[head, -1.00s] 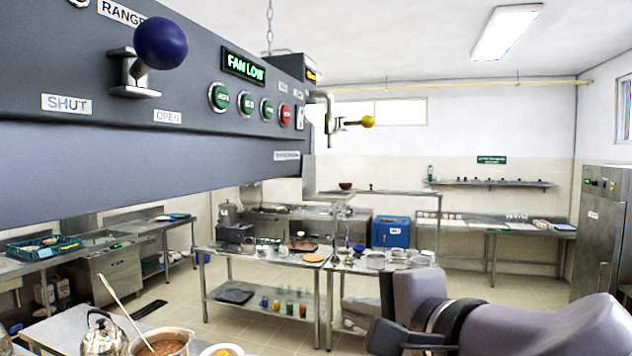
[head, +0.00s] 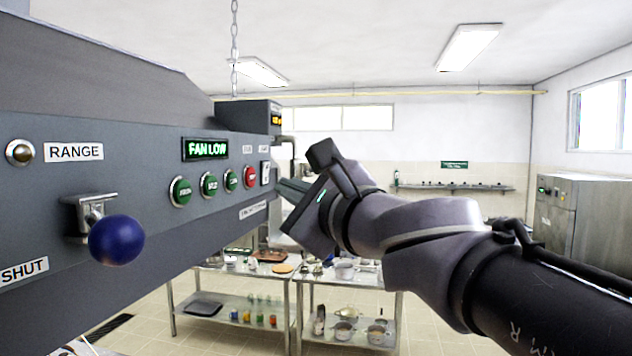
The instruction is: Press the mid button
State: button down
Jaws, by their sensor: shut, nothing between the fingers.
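The grey hood panel carries a row of round buttons: three green ones and a red one (head: 250,177). The middle green button (head: 208,185) sits between the left green button (head: 180,191) and the right green button (head: 231,182). Their lettering is too small to read surely. The display above them (head: 205,149) reads FAN LOW. My gripper (head: 282,190) is shut and empty, just right of the red button in the picture, apart from the middle button. Its fingertips are partly hard to make out against the panel's end.
A blue ball-ended lever (head: 117,240) sticks out of the panel at left, between the camera and the buttons. A white switch (head: 265,173) sits right of the red button. Steel tables with pots (head: 345,270) stand below and behind.

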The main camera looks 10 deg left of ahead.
jog(key=a, duration=0.8)
jog(key=shift+w+a+b, duration=0.35)
jog(key=shift+a, duration=0.05)
jog(key=shift+a, duration=0.15)
dwell(1.6)
jog(key=shift+a, duration=0.3)
jog(key=shift+a, duration=0.35)
dwell(0.6)
jog(key=shift+d, duration=0.8)
jog(key=d, duration=0.5)
jog(key=shift+s, duration=0.2)
